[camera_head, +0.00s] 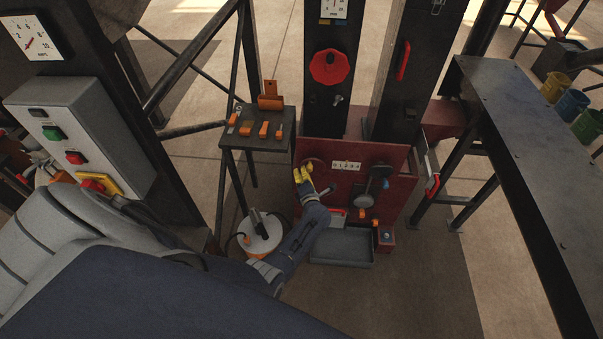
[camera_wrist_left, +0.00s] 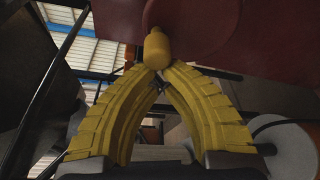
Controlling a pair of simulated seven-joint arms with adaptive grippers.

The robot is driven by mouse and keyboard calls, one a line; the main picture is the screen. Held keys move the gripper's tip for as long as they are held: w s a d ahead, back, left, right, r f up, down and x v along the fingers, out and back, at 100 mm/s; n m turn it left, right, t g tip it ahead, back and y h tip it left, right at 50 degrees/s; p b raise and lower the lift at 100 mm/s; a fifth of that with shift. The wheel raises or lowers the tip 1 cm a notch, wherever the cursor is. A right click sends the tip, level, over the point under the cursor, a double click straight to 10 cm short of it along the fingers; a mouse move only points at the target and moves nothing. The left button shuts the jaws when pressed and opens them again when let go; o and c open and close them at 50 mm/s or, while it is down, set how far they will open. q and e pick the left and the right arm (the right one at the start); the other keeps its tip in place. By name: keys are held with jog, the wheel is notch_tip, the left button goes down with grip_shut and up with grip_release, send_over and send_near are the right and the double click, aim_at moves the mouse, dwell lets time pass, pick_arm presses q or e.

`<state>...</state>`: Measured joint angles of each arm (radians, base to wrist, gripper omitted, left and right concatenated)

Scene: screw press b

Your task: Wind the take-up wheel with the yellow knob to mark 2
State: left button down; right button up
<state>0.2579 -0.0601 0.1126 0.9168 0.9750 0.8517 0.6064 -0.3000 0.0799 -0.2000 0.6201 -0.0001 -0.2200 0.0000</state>
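The take-up wheel (camera_head: 318,163) is a dark red disc on the press's red front, left of the white plate (camera_head: 346,165) with the marks 0 to 4. It fills the top of the left wrist view (camera_wrist_left: 205,22). Its yellow knob (camera_wrist_left: 157,46) sticks out toward me. My left gripper (camera_head: 304,174) has yellow fingers that meet at the knob's lower end in the left wrist view (camera_wrist_left: 161,70), and they look shut on it. The fingers partly hide the wheel in the head view. I cannot read a pointer on the plate. My right gripper is not in view.
A grey crank (camera_head: 375,185) sits right of the plate, with a grey tray (camera_head: 342,246) below. A small black stand (camera_head: 258,142) with orange-handled items is at left. A red handwheel (camera_head: 329,67) is above. A dark bench (camera_head: 530,150) stands at right.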

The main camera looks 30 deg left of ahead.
pick_arm(q)
jog(key=shift+d+r, duration=0.1)
dwell(1.6)
jog(key=s+a+f, duration=0.2)
jog(key=a, duration=0.1)
jog(key=v, duration=0.9)
jog(key=shift+r, duration=0.3)
jog(key=shift+s+d, duration=0.15)
dwell(1.4)
